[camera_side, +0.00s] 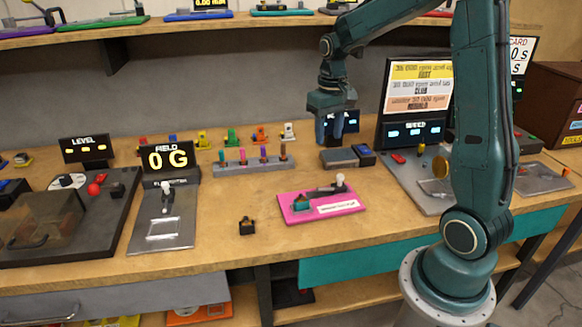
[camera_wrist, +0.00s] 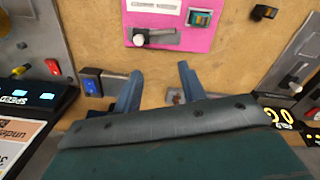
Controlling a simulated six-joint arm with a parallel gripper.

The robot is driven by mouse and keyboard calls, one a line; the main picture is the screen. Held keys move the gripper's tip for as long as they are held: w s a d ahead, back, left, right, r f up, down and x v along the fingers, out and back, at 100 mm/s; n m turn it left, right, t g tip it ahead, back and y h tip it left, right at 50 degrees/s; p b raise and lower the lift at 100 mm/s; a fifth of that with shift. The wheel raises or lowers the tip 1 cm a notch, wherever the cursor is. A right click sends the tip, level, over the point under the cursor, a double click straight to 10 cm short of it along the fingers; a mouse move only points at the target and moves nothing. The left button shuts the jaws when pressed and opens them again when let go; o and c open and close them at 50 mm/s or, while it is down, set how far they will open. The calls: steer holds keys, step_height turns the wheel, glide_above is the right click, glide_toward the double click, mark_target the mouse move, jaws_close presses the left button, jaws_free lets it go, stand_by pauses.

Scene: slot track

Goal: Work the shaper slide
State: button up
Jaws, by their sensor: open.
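The shaper slide appears to be the pink plate (camera_side: 290,214) on the front middle of the bench. It carries a grey bar with a white knob (camera_side: 340,180) at its right end, a teal block (camera_side: 302,202) at its left, and a white label strip. In the wrist view the pink plate (camera_wrist: 182,42) is at the top, with the white knob (camera_wrist: 139,40) and the teal block (camera_wrist: 200,17). My gripper (camera_side: 330,142) is behind the plate, above the bench; it also shows in the wrist view (camera_wrist: 160,72). Its fingers are apart with nothing between them, clear of the knob.
A grey box with a blue end (camera_side: 364,150) stands below my gripper, behind the plate. A rack of coloured pegs (camera_side: 253,165) is to the left. A small black block (camera_side: 247,227) lies left of the plate. Bare wood surrounds the plate.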

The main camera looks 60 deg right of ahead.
steer(key=s+a+r+n+t, duration=0.2)
steer(key=s+a+r+t, duration=0.1)
steer(key=s+a+r, duration=0.65)
steer(key=s+a+n+t, duration=0.2)
steer(key=s+a, duration=0.5)
steer(key=a, duration=0.1)
steer(key=shift+s+f+n+t, duration=0.2)
steer(key=shift+s+n+t, duration=0.1)
steer(key=shift+s+n, duration=0.1)
steer(key=w+d+f+m+g, duration=0.1)
steer(key=w+d+m+g, duration=0.2)
steer(key=w+d, duration=0.6)
steer(key=w+d+f+m+g, duration=0.1)
steer(key=w+d+f, duration=0.4)
steer(key=d, duration=0.7)
step_height(320, 180, down, 3)
steer(key=shift+w+r+m+g, duration=0.15)
steer(key=shift+m+g, duration=0.25)
steer(key=shift+g, duration=0.4)
